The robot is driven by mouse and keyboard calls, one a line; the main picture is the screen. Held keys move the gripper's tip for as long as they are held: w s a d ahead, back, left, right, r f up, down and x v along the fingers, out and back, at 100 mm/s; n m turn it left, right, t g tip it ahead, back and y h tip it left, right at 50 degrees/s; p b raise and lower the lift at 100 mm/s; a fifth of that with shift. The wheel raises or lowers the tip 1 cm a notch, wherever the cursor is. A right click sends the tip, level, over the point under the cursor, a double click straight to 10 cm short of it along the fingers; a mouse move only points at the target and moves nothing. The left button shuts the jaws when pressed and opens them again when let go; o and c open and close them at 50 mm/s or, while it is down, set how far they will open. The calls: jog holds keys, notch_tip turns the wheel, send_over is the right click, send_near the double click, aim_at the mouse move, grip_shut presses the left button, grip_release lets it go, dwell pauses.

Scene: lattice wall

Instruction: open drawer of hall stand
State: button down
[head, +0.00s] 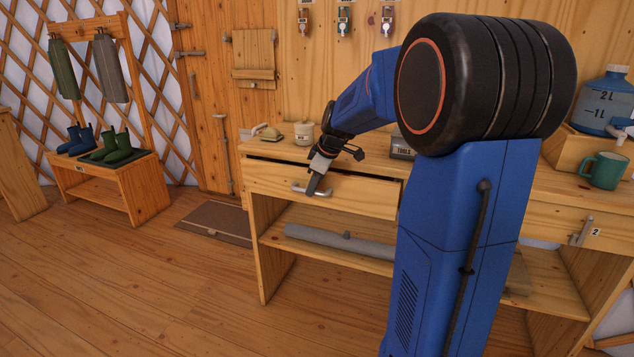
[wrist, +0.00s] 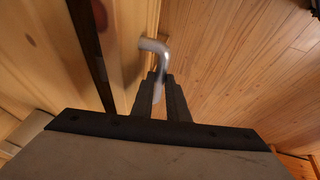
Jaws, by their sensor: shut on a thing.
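The hall stand (head: 276,288) is a wooden bench-like unit with a top, a drawer row and a lower shelf. Its drawer (head: 350,193) has a pale wooden front and a metal bar handle (head: 322,193). The drawer front seems to stand slightly out, with a dark gap along its top edge. My gripper (head: 314,184) is at the handle and shut on it. In the wrist view the bent metal handle (wrist: 153,47) runs down between the fingers (wrist: 160,95). My arm hides the right part of the stand.
A white pot (head: 304,133) and a brush-like thing (head: 271,134) stand on the top. A rolled grey mat (head: 340,241) lies on the lower shelf. A green mug (head: 605,170) and a blue water jug (head: 603,100) are at the right. The floor in front is clear.

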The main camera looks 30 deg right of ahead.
jog(key=s+a, duration=0.9)
jog(key=a, duration=0.3)
jog(key=shift+s, duration=0.25)
jog(key=c, duration=2)
grip_release()
jog(key=shift+r, duration=0.15)
jog(key=v, duration=1.7)
jog(key=shift+s+a, duration=0.1)
jog(key=shift+s, duration=0.05)
jog(key=s+a+f+m, duration=0.2)
jog(key=s+f+m, duration=0.2)
jog(key=s+f, duration=0.5)
jog(key=s+a+f+m+h, duration=0.1)
jog(key=s+a+f+m, duration=0.2)
jog(key=s+f, duration=0.6)
jog(key=shift+s+a+f+m, duration=0.15)
jog(key=shift+s+f+m, duration=0.05)
jog(key=shift+s+m, duration=0.35)
